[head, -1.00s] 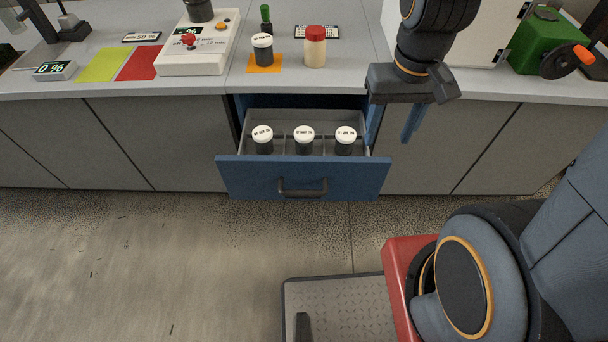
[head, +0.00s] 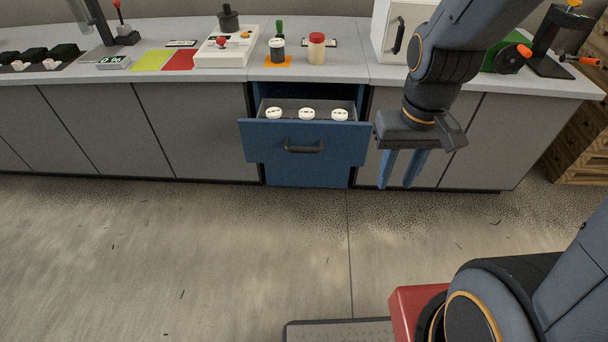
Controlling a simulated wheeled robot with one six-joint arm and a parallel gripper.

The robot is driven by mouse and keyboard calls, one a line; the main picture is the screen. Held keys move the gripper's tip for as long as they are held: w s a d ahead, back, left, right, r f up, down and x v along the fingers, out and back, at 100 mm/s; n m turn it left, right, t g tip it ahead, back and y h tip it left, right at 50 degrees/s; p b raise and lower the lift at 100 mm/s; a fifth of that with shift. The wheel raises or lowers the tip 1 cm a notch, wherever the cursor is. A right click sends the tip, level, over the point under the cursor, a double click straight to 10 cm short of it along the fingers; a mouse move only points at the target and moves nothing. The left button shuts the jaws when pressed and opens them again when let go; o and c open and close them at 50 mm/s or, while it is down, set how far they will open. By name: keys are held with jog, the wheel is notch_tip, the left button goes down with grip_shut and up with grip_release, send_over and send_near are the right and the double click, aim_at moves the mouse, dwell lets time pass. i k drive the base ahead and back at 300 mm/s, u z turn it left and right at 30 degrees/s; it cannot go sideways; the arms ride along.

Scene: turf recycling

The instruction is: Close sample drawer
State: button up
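The sample drawer (head: 270,146) is blue-fronted with a dark bar handle (head: 304,147). It is pulled out from the counter, and three dark jars with white labelled lids (head: 306,114) stand in a row inside it. My gripper (head: 401,184) hangs fingers-down to the right of the drawer front, apart from it. Its two blue fingers show a gap between them with nothing held.
The counter (head: 350,65) above carries a white control box (head: 224,47), a dark jar on an orange pad (head: 277,50), a red-lidded jar (head: 316,49) and a green device with an orange handle (head: 508,57). Open floor (head: 200,240) lies in front. A wooden crate (head: 580,140) stands far right.

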aim_at(289, 139)
jog(key=u, duration=0.45)
jog(key=i, duration=0.6)
jog(key=u, duration=0.55)
